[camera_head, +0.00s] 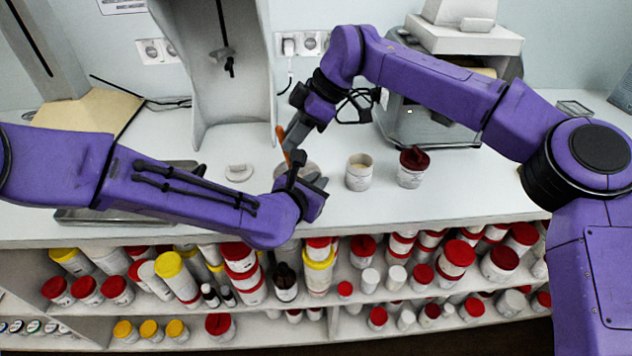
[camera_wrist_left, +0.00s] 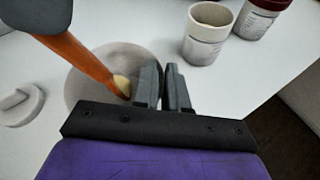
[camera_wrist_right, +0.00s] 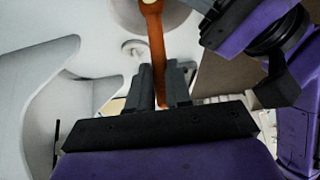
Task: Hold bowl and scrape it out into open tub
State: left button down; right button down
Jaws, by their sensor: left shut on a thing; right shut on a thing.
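A pale grey bowl (camera_wrist_left: 85,88) sits on the white counter; it also shows in the head view (camera_head: 312,168), partly hidden by my arms. My left gripper (camera_wrist_left: 165,88) is shut on the bowl's rim at its right side. My right gripper (camera_wrist_right: 165,82) is shut on an orange spatula (camera_wrist_right: 155,45), which also shows in the left wrist view (camera_wrist_left: 88,62). The spatula slants down into the bowl, with a cream-coloured tip; I cannot tell whether it touches the bowl's wall. An open white tub (camera_head: 358,176) stands right of the bowl, with cream-coloured contents.
A second tub (camera_head: 410,176) with a dark red top stands right of the open tub. A white lid (camera_head: 238,172) lies left of the bowl. A grey machine stand (camera_head: 215,75) and a scale-like device (camera_head: 430,120) stand behind. Shelves below the counter's front edge hold many jars.

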jog(key=shift+s+f, duration=0.1)
jog(key=shift+s, duration=0.1)
jog(key=shift+w+d, duration=0.2)
jog(key=shift+w+a, duration=0.2)
dwell(0.4)
jog(key=shift+s+a, duration=0.25)
dwell(0.7)
notch_tip(320, 180, up, 8)
dwell(0.9)
pick_arm(q)
jog(key=c, duration=1.1)
grip_release()
pick_arm(e)
jog(key=shift+w, duration=0.1)
